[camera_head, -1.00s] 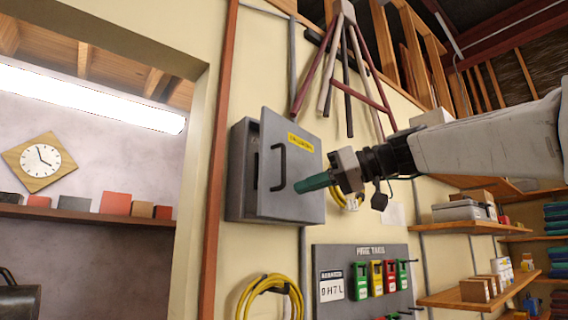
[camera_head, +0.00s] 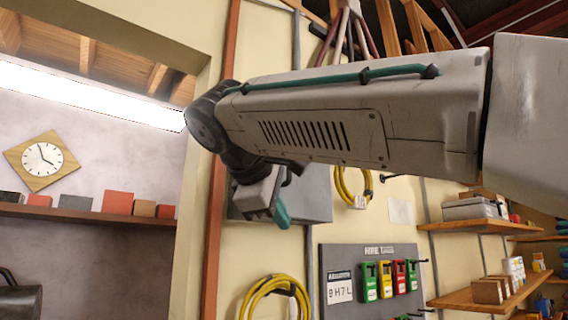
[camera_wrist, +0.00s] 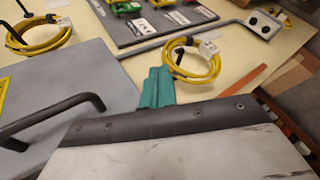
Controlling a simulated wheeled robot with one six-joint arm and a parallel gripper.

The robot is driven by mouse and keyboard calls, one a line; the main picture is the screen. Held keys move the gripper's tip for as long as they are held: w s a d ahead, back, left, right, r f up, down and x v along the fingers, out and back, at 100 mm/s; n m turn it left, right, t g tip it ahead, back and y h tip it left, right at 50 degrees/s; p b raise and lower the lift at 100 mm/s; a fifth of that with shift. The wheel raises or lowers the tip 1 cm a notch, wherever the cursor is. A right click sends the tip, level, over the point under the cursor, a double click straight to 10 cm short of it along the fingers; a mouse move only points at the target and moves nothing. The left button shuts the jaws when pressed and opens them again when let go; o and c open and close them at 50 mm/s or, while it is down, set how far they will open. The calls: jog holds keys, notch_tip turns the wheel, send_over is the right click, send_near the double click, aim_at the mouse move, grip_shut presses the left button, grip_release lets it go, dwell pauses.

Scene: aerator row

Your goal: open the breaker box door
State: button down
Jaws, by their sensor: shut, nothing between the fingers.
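The grey breaker box (camera_head: 312,205) is on the wall in the head view, mostly hidden behind my arm; only its lower part shows. In the wrist view its grey door (camera_wrist: 100,75) fills the left side, with a black bar handle (camera_wrist: 50,115) and a sliver of yellow label. My gripper (camera_head: 282,216), with teal fingers, points down in front of the box's lower part. In the wrist view the fingers (camera_wrist: 158,88) are together and empty, to the right of the handle and apart from it. The door's free edge is hidden, so its present opening cannot be told.
A grey tag board (camera_head: 330,258) with colored tags hangs below right of the box. Yellow cable coils hang below (camera_head: 272,292) and right (camera_head: 352,187) of it. A red-brown post (camera_head: 213,240) stands left. Wooden shelves (camera_head: 470,300) are at the right.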

jog(key=s+a+r+m+t+h, duration=0.1)
jog(key=s+a+r+t+h, duration=0.35)
jog(key=r, duration=0.65)
jog(key=x, duration=0.7)
jog(key=shift+w+r+m+t, duration=0.3)
jog(key=shift+w+t, duration=0.05)
jog(key=shift+w, duration=0.15)
jog(key=shift+s+r, duration=0.1)
jog(key=shift+r, duration=0.05)
jog(key=shift+a+y, duration=0.1)
jog(key=shift+y, duration=0.25)
